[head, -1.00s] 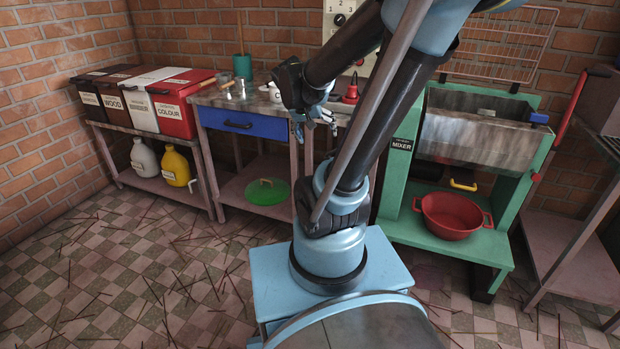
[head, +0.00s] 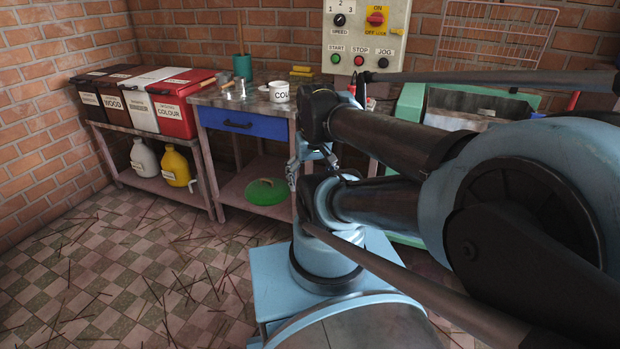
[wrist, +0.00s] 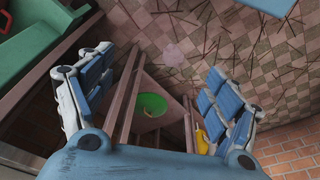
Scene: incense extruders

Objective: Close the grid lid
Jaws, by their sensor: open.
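The grid lid (head: 497,32) is a reddish wire grid, raised upright against the brick wall behind the mixer in the head view. Its lower part is hidden. The green mixer (head: 411,104) is at the right, its open top partly showing and its front mostly covered by my arm. My gripper (head: 298,168) is left of the mixer, well below and away from the grid lid, in front of the table. In the wrist view my gripper (wrist: 157,98) has its fingers wide apart with nothing between them. The grid lid does not show there.
A table with a blue drawer (head: 243,122) stands at the left, with a white cup (head: 279,92) on top. A control panel (head: 366,35) hangs above. The floor at the left has only thin sticks.

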